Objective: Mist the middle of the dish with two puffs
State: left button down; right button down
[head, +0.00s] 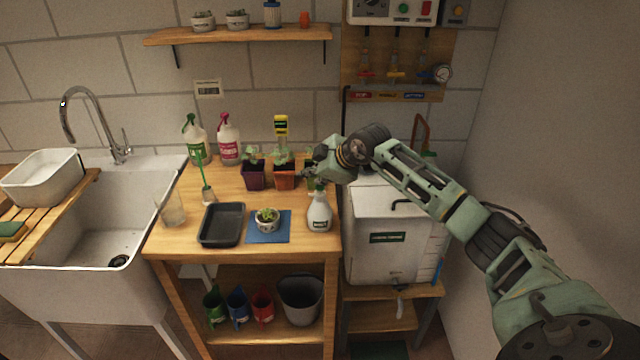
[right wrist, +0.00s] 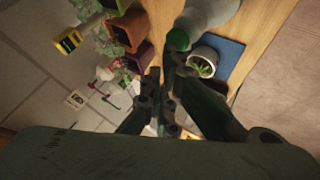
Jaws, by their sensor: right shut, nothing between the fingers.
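The dish, a small white pot with a green succulent (head: 267,218), stands on a blue mat (head: 283,232) on the wooden bench. It also shows in the right wrist view (right wrist: 209,54). A white spray bottle with a green top (head: 319,216) stands upright at the mat's right; its body and green top also show in the right wrist view (right wrist: 205,12). My right gripper (head: 308,176) is shut and empty, just above and behind the bottle's top. I cannot tell whether it touches the top. My left gripper is not in view.
A black tray (head: 222,225) and a glass (head: 171,209) are left of the mat. Potted seedlings (head: 254,174) stand behind it, with two larger spray bottles (head: 228,140) at the back left. A white tank (head: 378,245) stands right of the bench.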

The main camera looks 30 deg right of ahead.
jog(key=shift+r, duration=0.1)
notch_tip(320, 180, up, 6)
jog(key=p, duration=0.4)
dwell(0.9)
